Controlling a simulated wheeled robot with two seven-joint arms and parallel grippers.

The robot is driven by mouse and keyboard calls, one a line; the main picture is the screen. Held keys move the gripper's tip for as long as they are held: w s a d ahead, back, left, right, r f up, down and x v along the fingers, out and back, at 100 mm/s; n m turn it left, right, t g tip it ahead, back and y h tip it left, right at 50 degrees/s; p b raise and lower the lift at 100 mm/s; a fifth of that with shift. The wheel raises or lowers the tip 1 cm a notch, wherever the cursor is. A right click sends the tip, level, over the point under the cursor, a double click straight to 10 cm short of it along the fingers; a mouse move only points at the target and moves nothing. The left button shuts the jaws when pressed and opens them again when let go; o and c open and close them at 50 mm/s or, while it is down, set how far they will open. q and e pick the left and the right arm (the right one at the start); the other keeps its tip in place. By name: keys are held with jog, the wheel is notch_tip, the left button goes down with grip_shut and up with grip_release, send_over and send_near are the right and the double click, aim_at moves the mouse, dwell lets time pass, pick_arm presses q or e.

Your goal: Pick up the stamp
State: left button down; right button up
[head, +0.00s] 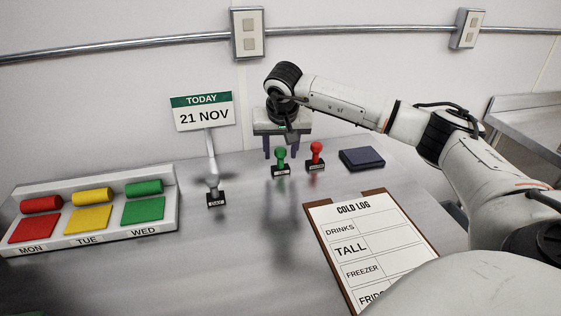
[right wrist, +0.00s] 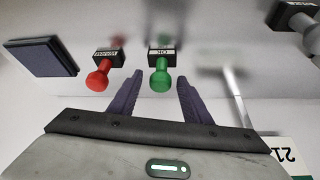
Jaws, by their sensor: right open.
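Three stamps stand upright on the steel counter. The green-handled stamp (head: 281,160) has a label reading OK in the right wrist view (right wrist: 160,76). The red-handled stamp (head: 316,154) stands just right of it, and also shows in the right wrist view (right wrist: 99,77). A grey-handled stamp (head: 214,189) stands nearer, to the left. My right gripper (head: 281,149) is open and empty, pointing down over the green stamp. In the right wrist view its fingers (right wrist: 160,97) lie either side of the green handle; whether they touch it I cannot tell. My left gripper is out of view.
A dark ink pad (head: 361,159) lies right of the red stamp. A COLD LOG clipboard (head: 385,235) lies in front. A date sign (head: 203,111) on a post reads 21 NOV. A tray (head: 165,224) with coloured pads and rollers stands left. The middle counter is clear.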

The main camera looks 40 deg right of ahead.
aim_at(281, 149)
jog(key=shift+w+f, duration=0.1)
jog(key=shift+f, duration=0.05)
jog(key=c, duration=1)
jog(key=shift+c, duration=0.2)
notch_tip(281, 149, up, 10)
jog(key=shift+r, duration=0.1)
